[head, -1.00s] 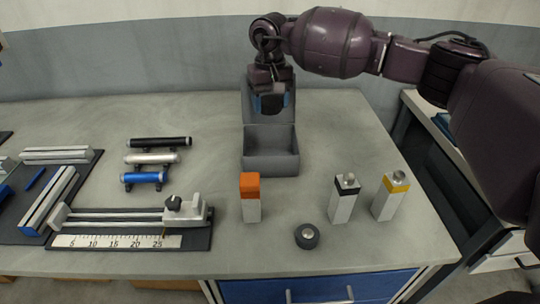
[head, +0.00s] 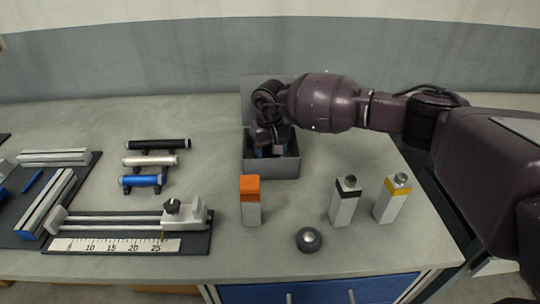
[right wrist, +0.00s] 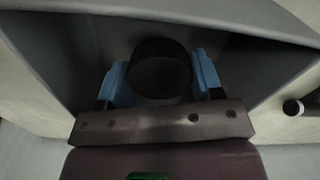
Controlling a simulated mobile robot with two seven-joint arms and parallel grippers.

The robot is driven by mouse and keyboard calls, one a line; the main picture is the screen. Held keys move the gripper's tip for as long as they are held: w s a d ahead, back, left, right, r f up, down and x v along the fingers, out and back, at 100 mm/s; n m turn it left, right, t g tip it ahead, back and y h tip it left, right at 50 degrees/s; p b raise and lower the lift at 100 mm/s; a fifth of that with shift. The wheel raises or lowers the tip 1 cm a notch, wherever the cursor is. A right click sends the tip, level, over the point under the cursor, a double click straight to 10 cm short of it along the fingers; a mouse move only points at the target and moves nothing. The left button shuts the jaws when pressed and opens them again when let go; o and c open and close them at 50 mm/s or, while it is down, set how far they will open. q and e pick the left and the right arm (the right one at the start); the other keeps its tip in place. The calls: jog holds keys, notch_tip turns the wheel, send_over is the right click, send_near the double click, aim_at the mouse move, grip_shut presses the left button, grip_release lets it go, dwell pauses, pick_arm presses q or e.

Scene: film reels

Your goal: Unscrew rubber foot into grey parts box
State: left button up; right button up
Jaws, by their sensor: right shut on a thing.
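The grey parts box (head: 271,170) stands at the middle of the bench, with a taller back panel. My right gripper (head: 268,151) is down inside the box, below its rim in the head view. In the right wrist view its blue fingers (right wrist: 160,80) are shut on a dark round piece, the rubber foot (right wrist: 160,72). The foot is hidden in the head view. Whether it touches the box floor cannot be told. My left gripper is not in view.
A dark round puck (head: 309,240) lies near the bench's front edge. An orange-topped post (head: 251,208), a black-banded post (head: 345,205) and a yellow-banded post (head: 391,203) stand nearby. A ruler fixture (head: 130,245) and a rack of rods (head: 155,162) are left.

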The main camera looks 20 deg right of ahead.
jog(key=shift+f, duration=1)
jog(key=shift+f, duration=0.15)
jog(key=o, duration=1)
